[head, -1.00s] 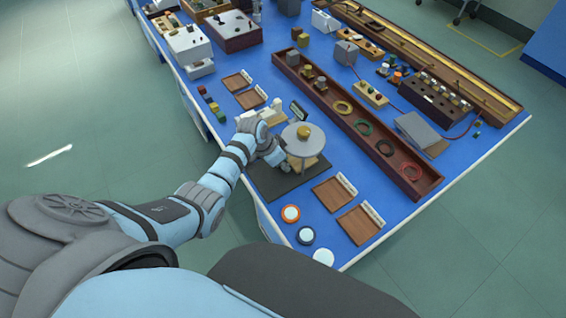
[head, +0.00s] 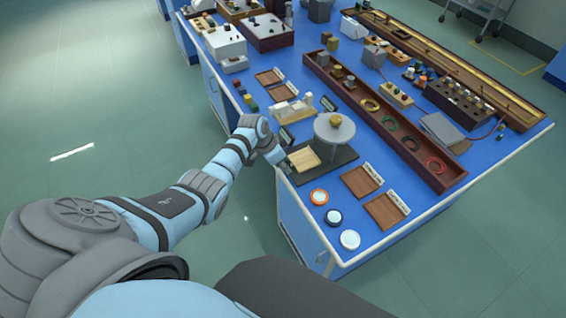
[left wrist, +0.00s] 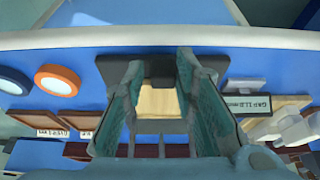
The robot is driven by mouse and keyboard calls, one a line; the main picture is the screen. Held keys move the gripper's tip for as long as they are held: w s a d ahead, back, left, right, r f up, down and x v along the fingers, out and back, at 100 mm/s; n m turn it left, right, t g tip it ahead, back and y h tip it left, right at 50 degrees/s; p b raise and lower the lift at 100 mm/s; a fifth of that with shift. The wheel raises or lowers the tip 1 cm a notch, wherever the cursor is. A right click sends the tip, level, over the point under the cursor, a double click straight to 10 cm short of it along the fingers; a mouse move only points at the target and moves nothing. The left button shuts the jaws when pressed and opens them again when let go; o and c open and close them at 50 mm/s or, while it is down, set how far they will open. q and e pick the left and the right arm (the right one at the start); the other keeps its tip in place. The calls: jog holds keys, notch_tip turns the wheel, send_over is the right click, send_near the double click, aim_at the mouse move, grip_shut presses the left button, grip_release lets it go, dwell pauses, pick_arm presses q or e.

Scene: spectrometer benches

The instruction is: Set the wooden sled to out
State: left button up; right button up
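The wooden sled (head: 304,159) is a pale, flat block on a black base (head: 340,160). In the head view it lies to the left of the post under a round grey disc (head: 334,128), near the bench's left edge. My left gripper (head: 282,160) is at the sled's near left end. In the left wrist view, the fingers of the left gripper (left wrist: 160,66) stand apart, one on each side of a dark piece at the sled's end, and the pale sled (left wrist: 160,102) shows between them. Contact with the dark piece is not clear. My right gripper is out of view.
A small brassy object (head: 335,120) sits on the disc. Orange (head: 319,197), dark blue (head: 333,217) and white (head: 350,239) round pieces lie along the bench's near edge. Two brown trays (head: 362,181) and a long brown trough (head: 400,140) lie to the right.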

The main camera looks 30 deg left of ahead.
pick_arm(q)
jog(key=shift+o, duration=0.8)
jog(key=shift+w+a+f, duration=0.1)
jog(key=shift+w+a, duration=0.05)
jog(key=shift+a, duration=0.05)
jog(key=shift+d, duration=0.15)
jog(key=shift+r, duration=0.4)
jog(key=v, duration=1.1)
jog(key=shift+a, duration=0.2)
jog(key=shift+r, duration=0.15)
